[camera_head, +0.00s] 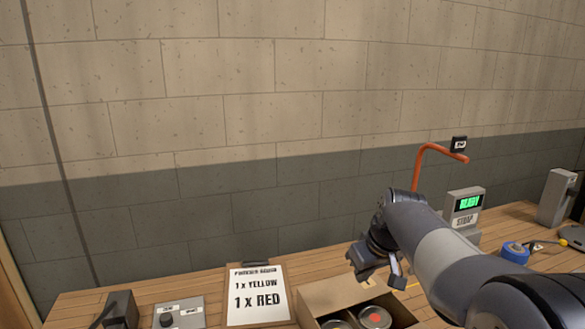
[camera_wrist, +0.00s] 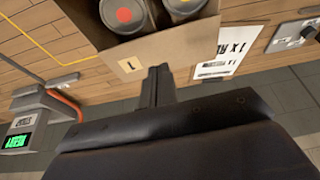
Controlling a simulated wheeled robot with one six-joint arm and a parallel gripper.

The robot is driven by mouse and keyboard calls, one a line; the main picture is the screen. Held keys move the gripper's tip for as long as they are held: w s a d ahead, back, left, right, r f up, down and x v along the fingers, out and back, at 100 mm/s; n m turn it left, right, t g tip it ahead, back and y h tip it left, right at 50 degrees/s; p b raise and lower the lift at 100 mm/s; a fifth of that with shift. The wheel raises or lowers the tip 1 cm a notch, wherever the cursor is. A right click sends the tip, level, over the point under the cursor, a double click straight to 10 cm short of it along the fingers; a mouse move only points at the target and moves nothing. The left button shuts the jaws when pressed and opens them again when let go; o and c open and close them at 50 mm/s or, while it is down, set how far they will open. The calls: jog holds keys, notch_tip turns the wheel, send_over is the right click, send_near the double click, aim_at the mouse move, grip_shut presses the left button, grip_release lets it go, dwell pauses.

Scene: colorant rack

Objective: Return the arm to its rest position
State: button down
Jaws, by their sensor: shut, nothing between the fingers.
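My arm reaches in from the right in the head view, and my gripper (camera_head: 377,275) hangs over the back of an open cardboard box on the bench. In the wrist view my gripper (camera_wrist: 159,73) is shut and empty, its fingers just in front of the box wall. The cardboard box (camera_head: 325,298) holds round cans (camera_head: 375,317). In the wrist view the box (camera_wrist: 150,52) has a small label, and a can with a red dot (camera_wrist: 124,15) shows inside. The arm hides part of the bench.
A paper sign (camera_head: 257,295) reads 1 x yellow, 1 x red. A grey control box (camera_head: 180,313) stands left of it. A strap unit (camera_head: 465,208) with a green display, an orange bent bar (camera_head: 417,165) and blue tape (camera_head: 515,250) are to the right. Space above the bench is open.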

aim_at(353, 304)
jog(key=b+x, duration=0.1)
jog(key=x, duration=0.2)
jog(key=s+b+x, duration=0.1)
jog(key=b+x, duration=0.1)
jog(key=x, duration=0.1)
jog(key=b+x, duration=0.2)
jog(key=x, duration=0.1)
jog(key=shift+s+d+f, duration=0.25)
jog(key=shift+s+f, duration=0.05)
jog(key=shift+f, duration=0.05)
notch_tip(353, 304, up, 2)
jog(key=shift+w+r+p, duration=0.1)
jog(key=shift+w+p, duration=0.05)
jog(key=shift+p, duration=0.75)
jog(key=r+g+p, duration=0.1)
jog(key=p, duration=0.2)
jog(key=w+r+g+h+p, duration=0.1)
jog(key=p, duration=0.2)
jog(key=shift+w+a+r+p, duration=0.15)
jog(key=shift+a+p, duration=0.1)
jog(key=shift+p, duration=0.1)
notch_tip(353, 304, up, 9)
jog(key=b, duration=0.1)
